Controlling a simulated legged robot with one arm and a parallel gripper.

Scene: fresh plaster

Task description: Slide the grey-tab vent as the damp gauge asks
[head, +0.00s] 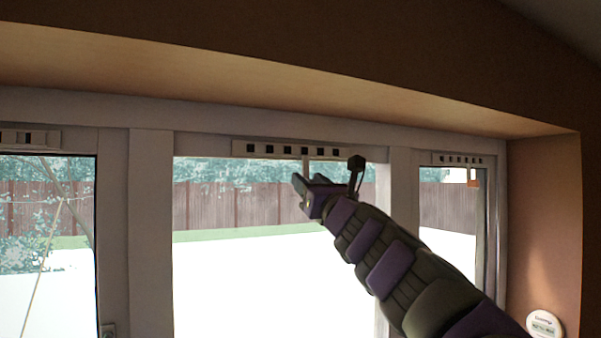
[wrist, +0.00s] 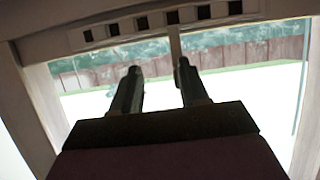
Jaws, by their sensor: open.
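The middle window's vent (head: 268,149) is a pale strip on the top frame with a row of dark square slots. It also shows in the wrist view (wrist: 98,33). A narrow greyish tab (wrist: 175,42) hangs down from it. My gripper (head: 307,180) is just below the vent, pointing up at it, with its fingers apart and empty. In the wrist view, the tab is between the finger lines, close to the right fingertip; I cannot tell whether they touch. A white round gauge (head: 545,324) is on the right wall, its small display too small to read.
Another vent (head: 30,138) is at the left window, partly out of frame. The window recess ceiling (head: 300,105) is above. Glass panes lie behind my gripper.

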